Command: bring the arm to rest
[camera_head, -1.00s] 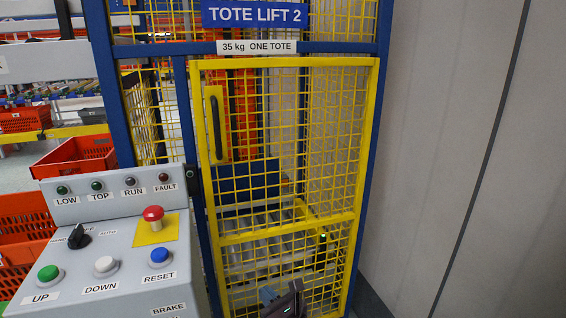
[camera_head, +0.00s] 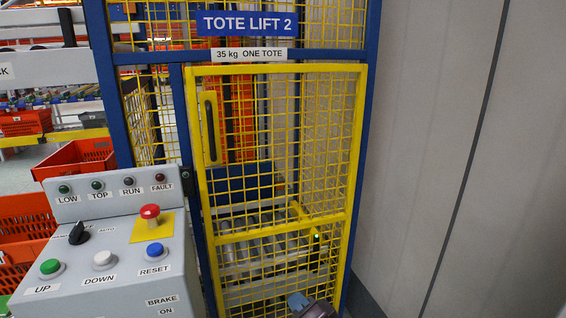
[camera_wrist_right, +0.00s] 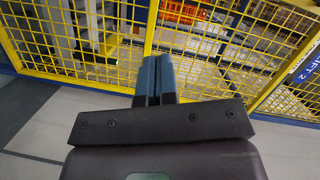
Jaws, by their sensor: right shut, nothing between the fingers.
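My right gripper (camera_head: 298,302) shows at the bottom of the head view, low in front of the yellow mesh gate (camera_head: 282,227) of the tote lift. In the right wrist view its two blue fingertips (camera_wrist_right: 156,75) are together with nothing between them. Behind them is the yellow mesh (camera_wrist_right: 95,39); I cannot tell how near the fingers are to it. Most of my right arm is below the head view. My left gripper is not in view.
A grey control panel (camera_head: 117,235) with buttons, a red emergency stop (camera_head: 149,212) and a selector knob stands at the lower left. Orange totes (camera_head: 75,157) are behind it. A grey wall (camera_head: 430,120) runs along the right. Grey floor (camera_wrist_right: 45,125) shows in the wrist view.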

